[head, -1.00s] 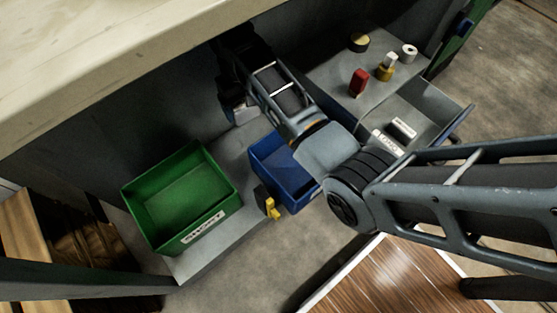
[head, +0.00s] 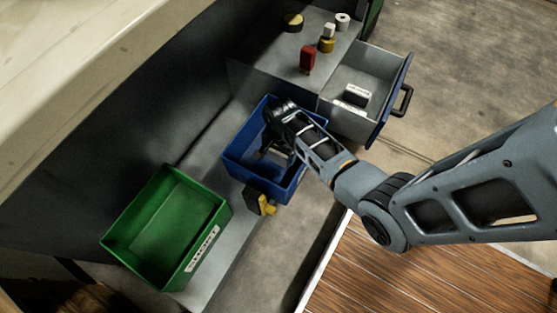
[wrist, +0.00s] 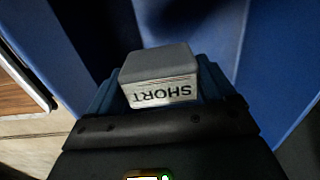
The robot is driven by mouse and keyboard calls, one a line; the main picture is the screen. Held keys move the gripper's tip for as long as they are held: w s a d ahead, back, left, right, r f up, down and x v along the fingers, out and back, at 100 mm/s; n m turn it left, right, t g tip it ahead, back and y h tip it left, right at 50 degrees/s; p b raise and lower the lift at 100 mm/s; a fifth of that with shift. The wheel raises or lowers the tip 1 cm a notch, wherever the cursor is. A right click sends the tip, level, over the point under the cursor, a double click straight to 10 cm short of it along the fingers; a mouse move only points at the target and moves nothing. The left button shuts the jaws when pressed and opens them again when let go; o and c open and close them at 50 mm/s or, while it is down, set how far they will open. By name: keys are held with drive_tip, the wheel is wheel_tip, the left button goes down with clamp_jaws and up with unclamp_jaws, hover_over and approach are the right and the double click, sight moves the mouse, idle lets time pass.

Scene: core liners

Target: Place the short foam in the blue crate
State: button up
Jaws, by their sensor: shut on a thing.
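The short foam (wrist: 158,68) is a small grey block with a white face marked SHORT in the wrist view. My gripper (wrist: 160,88) is shut on it, with a blue finger on each side. The blue crate (head: 238,158) stands on the grey ledge in the middle of the head view. My gripper (head: 273,150) reaches down into its opening there, and blue walls surround the foam in the wrist view. I cannot make out the foam in the head view, and I cannot tell whether it touches the crate floor.
A green crate (head: 118,232) with a white label stands left of the blue crate. A black-and-yellow item (head: 259,201) is at the blue crate's front. An open drawer (head: 384,70) holds labelled pieces. A red block (head: 308,59) and several small items stand on the grey top.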

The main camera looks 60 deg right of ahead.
drive_tip(key=shift+f+b, duration=1.45)
drive_tip(key=shift+f, duration=1.75)
drive_tip(key=shift+f, duration=0.15)
drive_tip(key=o, duration=0.9)
drive_tip(key=shift+c, duration=0.2)
wheel_tip(320, 180, up, 12)
drive_tip(key=p, duration=0.6)
drive_tip(key=shift+r, duration=0.2)
